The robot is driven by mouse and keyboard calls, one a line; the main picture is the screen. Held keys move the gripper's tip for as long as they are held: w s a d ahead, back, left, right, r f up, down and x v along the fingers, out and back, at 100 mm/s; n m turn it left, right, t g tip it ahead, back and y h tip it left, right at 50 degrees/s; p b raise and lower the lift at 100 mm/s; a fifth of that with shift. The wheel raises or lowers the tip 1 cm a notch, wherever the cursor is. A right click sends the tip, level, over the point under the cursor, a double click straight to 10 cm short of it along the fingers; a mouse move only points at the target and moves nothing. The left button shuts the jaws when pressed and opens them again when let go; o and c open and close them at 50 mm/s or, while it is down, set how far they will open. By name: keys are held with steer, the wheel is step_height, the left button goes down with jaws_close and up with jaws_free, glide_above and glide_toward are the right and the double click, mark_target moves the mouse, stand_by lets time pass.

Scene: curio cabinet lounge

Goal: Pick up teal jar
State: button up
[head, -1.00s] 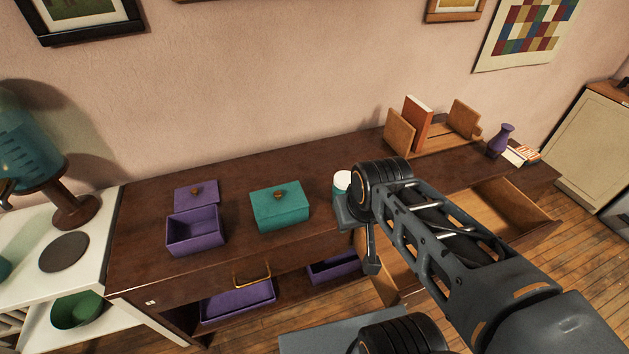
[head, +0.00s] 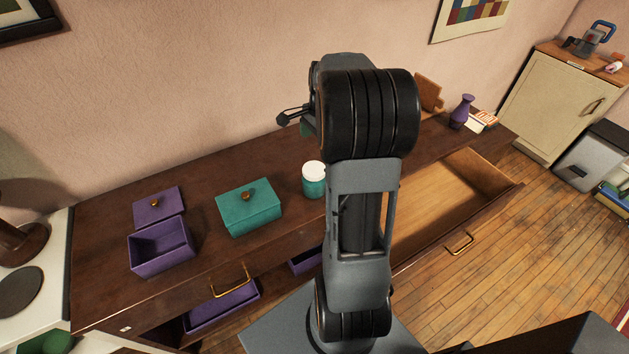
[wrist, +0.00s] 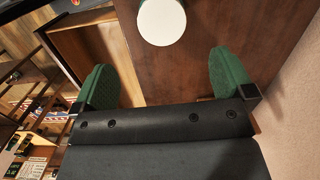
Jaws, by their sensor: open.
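The teal jar (head: 315,185) has a white lid and stands upright on the dark wooden cabinet top, just right of the teal box, in the head view. In the wrist view only its round white lid (wrist: 161,22) shows clearly, at the top edge beyond the fingertips. My gripper (wrist: 161,60) is open and empty, with green finger pads on either side. The lid lies ahead of the gap between them, apart from both fingers. In the head view my gripper is mostly hidden behind my arm.
The lidded teal box (head: 250,208) and the open purple box (head: 160,248), with its lid (head: 159,207) behind it, stand left of the jar. An open drawer (head: 440,207) juts out at right. A purple vase (head: 461,112) stands farther right. The wall (wrist: 300,110) is close at right in the wrist view.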

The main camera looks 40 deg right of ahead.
mark_target(315, 168)
steer(key=shift+m, duration=0.4)
step_height(315, 168, down, 8)
steer(key=shift+d, duration=0.1)
steer(key=shift+w+a+f+p, duration=0.1)
steer(key=shift+a+f+p, duration=0.1)
steer(key=shift+f, duration=0.8)
steer(key=shift+w+a+f+p, duration=0.1)
steer(key=shift+a+f+p, duration=0.05)
steer(key=shift+f, duration=0.85)
steer(key=shift+a+f+p, duration=0.15)
steer(key=shift+a+f, duration=0.05)
steer(key=shift+f, duration=0.8)
steer(key=shift+c, duration=0.5)
steer(key=c, duration=0.8)
steer(key=shift+r, duration=0.1)
